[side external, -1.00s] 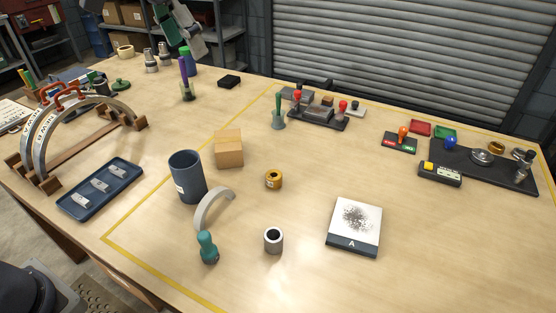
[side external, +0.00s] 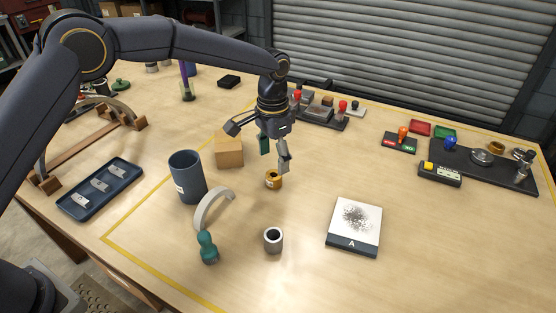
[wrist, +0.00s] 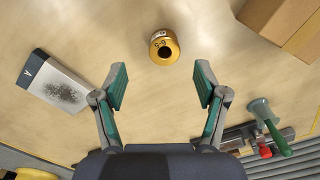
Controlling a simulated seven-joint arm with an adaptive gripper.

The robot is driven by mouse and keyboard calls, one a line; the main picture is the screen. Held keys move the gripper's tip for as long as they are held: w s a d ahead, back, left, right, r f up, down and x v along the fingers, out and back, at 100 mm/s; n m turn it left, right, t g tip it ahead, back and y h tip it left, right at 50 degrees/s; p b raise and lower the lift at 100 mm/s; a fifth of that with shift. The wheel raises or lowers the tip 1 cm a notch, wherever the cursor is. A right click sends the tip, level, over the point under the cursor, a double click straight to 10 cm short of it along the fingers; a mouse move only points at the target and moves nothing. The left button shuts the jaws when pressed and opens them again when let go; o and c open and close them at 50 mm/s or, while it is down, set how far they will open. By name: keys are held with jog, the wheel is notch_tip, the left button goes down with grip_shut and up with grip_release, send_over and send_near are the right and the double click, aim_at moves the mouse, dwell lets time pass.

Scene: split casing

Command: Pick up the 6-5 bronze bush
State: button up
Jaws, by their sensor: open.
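The bronze bush (side external: 273,180) is a short gold-coloured ring standing upright on the wooden table. In the wrist view the bush (wrist: 164,48) shows its dark bore and a small pale label with dark marks that look like 6-5. My gripper (side external: 272,158) is open and empty, above and close to the bush. In the wrist view its two green-padded fingers (wrist: 161,75) are spread wide, and the bush lies ahead of the tips, roughly midway between them and not touched.
A cardboard box (side external: 229,150) stands left of the bush, close to my gripper. A dark blue cup (side external: 187,180), a grey curved piece (side external: 209,207), a grey ring (side external: 273,240) and a white block marked A (side external: 354,222) stand around it.

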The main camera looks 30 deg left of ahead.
aim_at(274, 175)
jog(key=f, duration=0.7)
jog(key=shift+w+a, duration=0.15)
jog(key=shift+w, duration=0.15)
jog(key=shift+r, duration=0.15)
grip_shut()
